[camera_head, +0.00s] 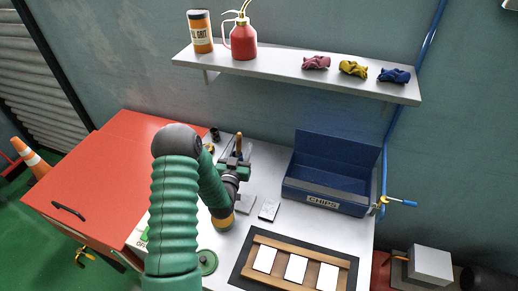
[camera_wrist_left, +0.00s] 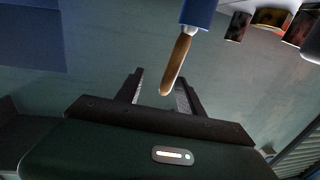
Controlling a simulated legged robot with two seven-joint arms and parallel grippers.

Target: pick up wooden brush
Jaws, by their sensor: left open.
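A tan wooden handle, which I take for the wooden brush (camera_wrist_left: 176,65), shows in the left wrist view, with its rounded end toward my left gripper (camera_wrist_left: 160,92). Its other end meets a blue part at the top edge; I cannot tell whether that is part of the brush or a holder. The fingers are open, and the handle's end appears between them, closer to the right-hand finger. In the head view my left gripper (camera_head: 238,160) is over the back of the bench, and a small brown upright piece shows by its fingers. My right gripper is not in view.
A blue chips bin (camera_head: 324,201) stands right of my gripper. A wooden tray with white plates (camera_head: 296,266) lies in front on the white bench. A shelf (camera_head: 300,72) with an orange can, red oiler and rags hangs above. A red cabinet (camera_head: 95,190) stands left.

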